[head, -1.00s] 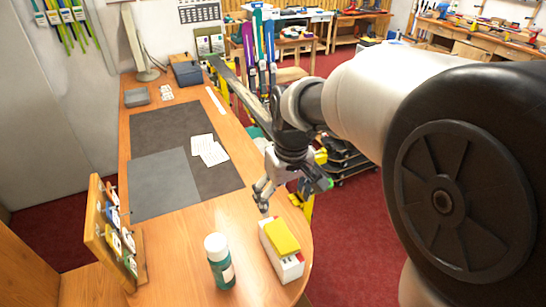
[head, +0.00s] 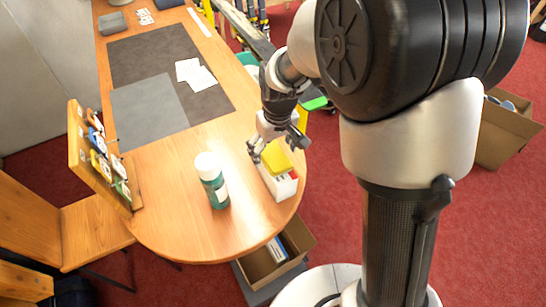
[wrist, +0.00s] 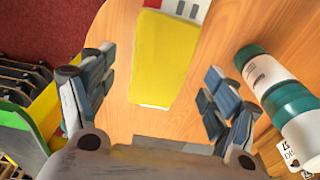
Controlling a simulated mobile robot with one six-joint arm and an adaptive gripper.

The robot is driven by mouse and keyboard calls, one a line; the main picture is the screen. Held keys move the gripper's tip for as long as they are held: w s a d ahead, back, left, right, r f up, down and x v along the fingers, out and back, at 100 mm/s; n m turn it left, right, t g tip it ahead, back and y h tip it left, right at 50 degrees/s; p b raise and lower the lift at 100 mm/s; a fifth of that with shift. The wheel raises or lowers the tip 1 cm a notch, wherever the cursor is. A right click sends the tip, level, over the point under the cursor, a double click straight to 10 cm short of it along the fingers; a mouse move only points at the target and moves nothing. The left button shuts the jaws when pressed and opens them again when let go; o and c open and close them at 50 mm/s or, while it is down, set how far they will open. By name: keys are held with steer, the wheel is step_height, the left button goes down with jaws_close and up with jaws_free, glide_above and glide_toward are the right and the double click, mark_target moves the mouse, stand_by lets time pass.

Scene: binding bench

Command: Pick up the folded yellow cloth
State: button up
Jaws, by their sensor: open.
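The folded yellow cloth (head: 276,157) lies on top of a white box (head: 284,186) near the rounded end of the wooden table. In the wrist view the cloth (wrist: 163,58) is a flat yellow rectangle ahead of and between my open fingers. My gripper (head: 268,148) is at the far end of the box, close to the cloth, and partly in front of it. In the wrist view my gripper (wrist: 158,92) has its fingers spread wide, one on each side of the cloth's line, holding nothing. Whether a finger touches the cloth is unclear.
A green and white bottle (head: 212,181) stands left of the box; it shows to the right of my fingers in the wrist view (wrist: 282,98). A wooden rack (head: 97,160) stands at the table's left edge. Dark mats (head: 150,118) and white papers (head: 196,74) lie farther back.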

steer(key=shift+w+f, duration=0.1)
steer(key=shift+f, duration=0.45)
steer(key=shift+c, duration=0.6)
steer(key=c, duration=0.9)
